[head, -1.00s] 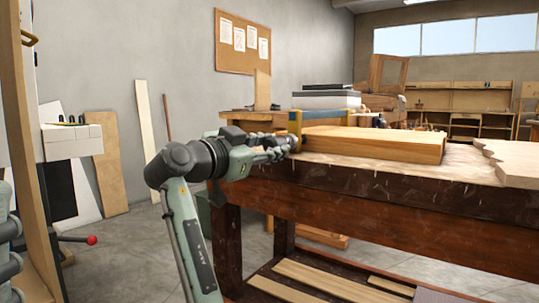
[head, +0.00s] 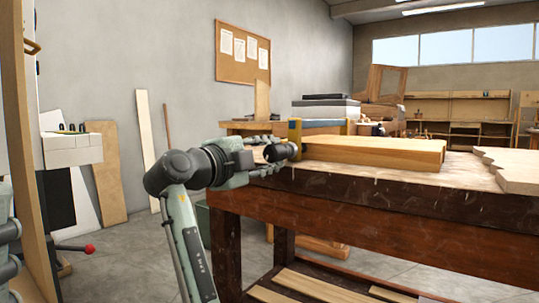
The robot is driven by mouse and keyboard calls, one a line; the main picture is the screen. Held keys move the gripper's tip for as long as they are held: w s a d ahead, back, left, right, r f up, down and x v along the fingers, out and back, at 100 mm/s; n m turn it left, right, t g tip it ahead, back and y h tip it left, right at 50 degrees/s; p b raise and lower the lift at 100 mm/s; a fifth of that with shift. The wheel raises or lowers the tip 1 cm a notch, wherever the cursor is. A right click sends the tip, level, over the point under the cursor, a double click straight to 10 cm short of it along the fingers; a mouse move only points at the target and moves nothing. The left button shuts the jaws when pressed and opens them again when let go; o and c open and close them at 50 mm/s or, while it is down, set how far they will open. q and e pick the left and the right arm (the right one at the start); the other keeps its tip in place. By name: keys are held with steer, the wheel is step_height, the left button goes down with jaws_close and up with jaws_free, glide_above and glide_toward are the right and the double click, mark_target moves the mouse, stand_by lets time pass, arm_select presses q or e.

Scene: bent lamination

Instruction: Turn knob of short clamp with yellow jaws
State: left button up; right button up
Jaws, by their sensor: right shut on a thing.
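A short clamp with yellow jaws and a blue bar (head: 322,124) sits at the left end of a stack of wooden laminations (head: 375,150) on the workbench. Its near yellow jaw (head: 295,132) stands upright at the corner of the stack. My right gripper (head: 286,150) reaches in from the left at the bench's end, beside that jaw. It is shut on the clamp's knob, which the fingers mostly hide. The left gripper is not in view.
The dark workbench (head: 400,202) fills the right, with a pale wavy board (head: 512,168) on its top. Grey and black boxes (head: 325,108) stand behind the stack. Planks lie on the shelf below. A red-tipped lever (head: 89,249) shows at lower left.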

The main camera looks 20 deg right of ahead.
steer(key=m, duration=0.5)
steer(key=shift+d+m, duration=0.1)
steer(key=shift+m, duration=0.3)
steer(key=m, duration=0.5)
steer(key=shift+m, duration=0.3)
steer(key=o, duration=1.2)
steer(key=shift+c, duration=0.2)
steer(key=v, duration=1.2)
